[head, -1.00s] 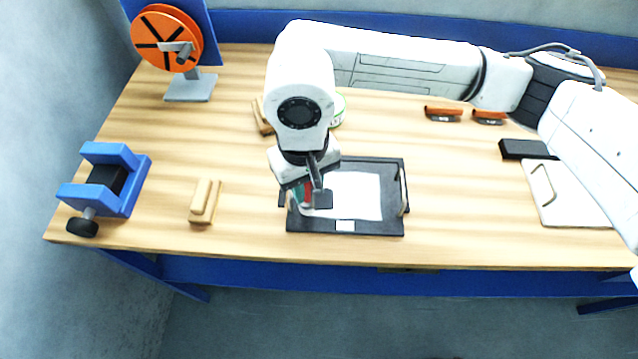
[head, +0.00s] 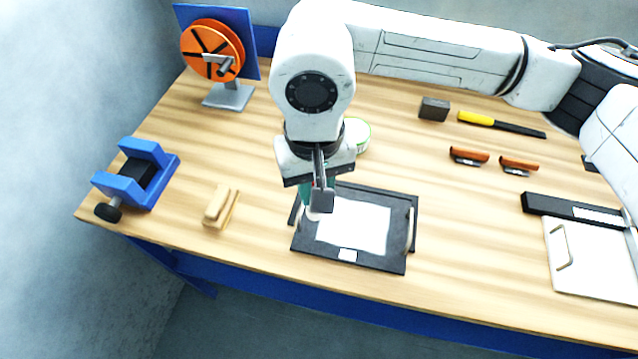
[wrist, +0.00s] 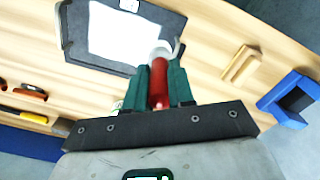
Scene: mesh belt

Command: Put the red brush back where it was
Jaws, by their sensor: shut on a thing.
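My gripper (wrist: 160,76) has teal fingers shut on the red brush (wrist: 159,88), a red cylinder with a pale, round end beyond the fingertips. In the head view my gripper (head: 310,198) is over the left side of a black tray (head: 375,262) holding a white sheet (head: 355,228). The brush's pale end (head: 313,214) shows just below the fingers there; its red part is hidden. The tray also shows in the wrist view (wrist: 85,60), with the pale end overlapping its handle side. I cannot tell whether the brush touches the tray.
A pale wooden block (head: 220,207) and a blue vise (head: 137,178) stand left. A white-green round item (head: 357,133) is behind my gripper. Two orange-handled tools (head: 468,156), a yellow-handled tool (head: 500,123) and a white board (head: 590,265) lie right. Bare table surrounds the tray.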

